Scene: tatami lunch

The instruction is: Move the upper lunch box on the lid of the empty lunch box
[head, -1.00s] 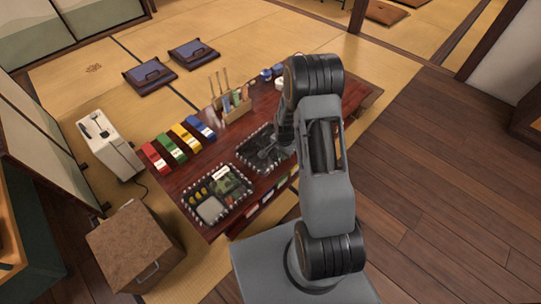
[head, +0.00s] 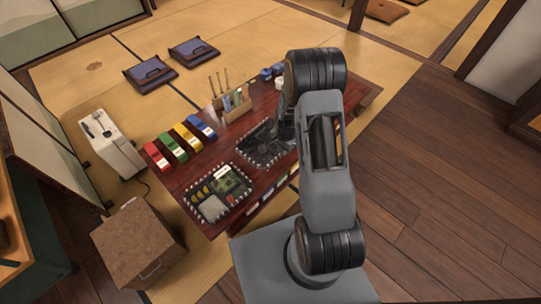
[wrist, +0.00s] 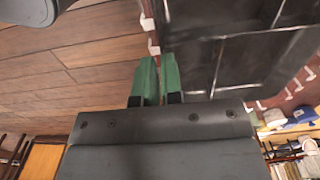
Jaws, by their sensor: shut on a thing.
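A dark lunch box (head: 258,150) with a pale-dotted rim and dividers is at the middle of the low table in the head view; its compartments look empty. In the wrist view the dark lunch box (wrist: 240,50) fills the upper right. My gripper (wrist: 161,75) has its green fingers close together, shut at the box's edge. In the head view my gripper (head: 286,128) is at the box's right side, largely hidden by my arm. A second lunch box (head: 217,194), holding yellow, green and pale items, lies nearer the table's front left. I cannot make out a separate lid.
Several coloured boxes (head: 180,142) line the table's (head: 235,135) back left. A wooden holder (head: 237,107) with upright items stands behind the dark box. A white appliance (head: 112,145) and a brown cabinet (head: 137,240) stand left of the table.

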